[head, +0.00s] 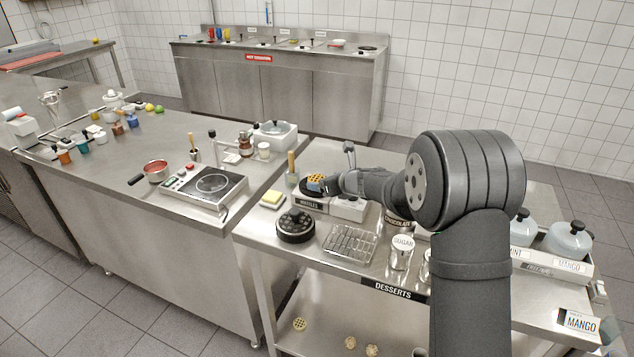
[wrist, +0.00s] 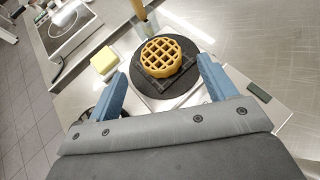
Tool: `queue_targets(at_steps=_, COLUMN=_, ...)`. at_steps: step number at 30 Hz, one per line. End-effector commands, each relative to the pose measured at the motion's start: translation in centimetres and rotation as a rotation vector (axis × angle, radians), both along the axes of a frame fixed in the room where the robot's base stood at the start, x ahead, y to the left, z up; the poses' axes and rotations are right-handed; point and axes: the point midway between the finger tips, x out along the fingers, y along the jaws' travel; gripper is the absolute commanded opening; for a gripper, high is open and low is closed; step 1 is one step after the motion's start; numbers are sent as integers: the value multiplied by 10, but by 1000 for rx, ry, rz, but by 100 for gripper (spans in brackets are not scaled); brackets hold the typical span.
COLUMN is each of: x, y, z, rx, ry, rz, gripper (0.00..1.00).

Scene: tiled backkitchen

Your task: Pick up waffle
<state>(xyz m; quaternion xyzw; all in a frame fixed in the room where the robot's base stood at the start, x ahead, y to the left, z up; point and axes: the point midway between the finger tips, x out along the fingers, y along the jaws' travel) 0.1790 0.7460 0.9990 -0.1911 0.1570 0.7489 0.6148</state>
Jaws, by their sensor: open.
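The waffle (wrist: 161,57) is round and golden brown with a grid of holes. In the wrist view it lies on a dark round plate of the waffle iron (wrist: 184,93). In the head view the waffle (head: 315,182) shows small on the iron, partly covered by my gripper (head: 329,184). In the wrist view my gripper (wrist: 162,82) is open, with one blue finger to the left and one to the right of the waffle's near side. Both fingers appear apart from the waffle, and nothing is between them. How high the fingertips are above the iron is hard to tell.
A yellow sponge (head: 273,197) lies left of the iron. A wooden-handled tool in a holder (head: 291,170) stands just behind. A round black mould (head: 295,226), a wire rack (head: 349,243) and a sugar canister (head: 401,252) stand toward the table's front.

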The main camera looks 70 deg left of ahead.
Motion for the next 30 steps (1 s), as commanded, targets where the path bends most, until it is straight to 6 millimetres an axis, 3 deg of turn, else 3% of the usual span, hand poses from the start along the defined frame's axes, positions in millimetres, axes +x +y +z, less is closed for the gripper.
queue_targets(at_steps=9, x=-7, y=36, z=-17, rx=0, ry=0, rz=0, gripper=77)
queue_targets(at_steps=18, x=-7, y=39, z=-18, rx=1, ry=0, rz=0, gripper=77)
queue_targets(at_steps=25, x=-7, y=39, z=-18, rx=1, ry=0, rz=0, gripper=32)
queue_targets(at_steps=30, x=-7, y=39, z=-18, rx=1, ry=0, rz=0, gripper=28)
